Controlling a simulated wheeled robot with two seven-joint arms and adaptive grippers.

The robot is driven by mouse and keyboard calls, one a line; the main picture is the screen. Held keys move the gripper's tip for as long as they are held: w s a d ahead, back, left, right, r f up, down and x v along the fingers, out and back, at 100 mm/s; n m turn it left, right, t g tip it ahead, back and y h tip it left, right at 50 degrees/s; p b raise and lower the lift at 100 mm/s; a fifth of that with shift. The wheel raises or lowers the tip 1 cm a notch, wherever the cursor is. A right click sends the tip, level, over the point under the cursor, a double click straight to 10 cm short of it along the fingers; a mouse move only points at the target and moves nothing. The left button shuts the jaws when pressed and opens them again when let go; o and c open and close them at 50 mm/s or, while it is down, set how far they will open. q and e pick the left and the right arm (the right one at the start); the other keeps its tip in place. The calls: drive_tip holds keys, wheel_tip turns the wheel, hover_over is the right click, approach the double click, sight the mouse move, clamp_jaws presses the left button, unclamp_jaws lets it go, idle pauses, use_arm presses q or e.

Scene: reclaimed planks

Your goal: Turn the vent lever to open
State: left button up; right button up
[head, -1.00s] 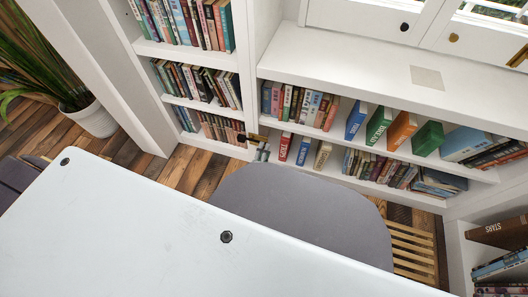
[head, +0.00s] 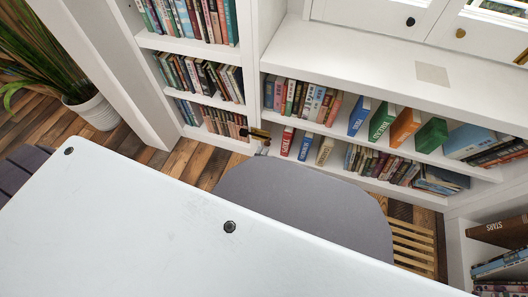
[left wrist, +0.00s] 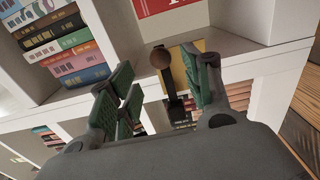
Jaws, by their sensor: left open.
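The vent lever (left wrist: 172,85) shows in the left wrist view as a dark bar with a round brown knob, in front of a yellow plate (left wrist: 184,62). In the head view the lever (head: 257,134) is a small black and yellow piece at the bookshelf's upright. My left gripper (left wrist: 158,64) is open, with green-padded fingers on either side of the lever. I cannot tell whether a pad touches it. In the head view only a small grey bit of this gripper (head: 265,149) shows above the chair back. My right gripper is not in view.
A white table (head: 140,215) fills the front, with a grey chair (head: 300,205) behind it. White bookshelves (head: 340,70) full of books stand at the back. A potted plant (head: 95,112) is at the left. A little plank floor (head: 185,165) shows between table and shelves.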

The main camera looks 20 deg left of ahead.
use_arm(q)
drive_tip(key=s, duration=0.6)
drive_tip(key=shift+s+d, duration=0.15)
drive_tip(key=shift+d, duration=0.05)
idle(0.7)
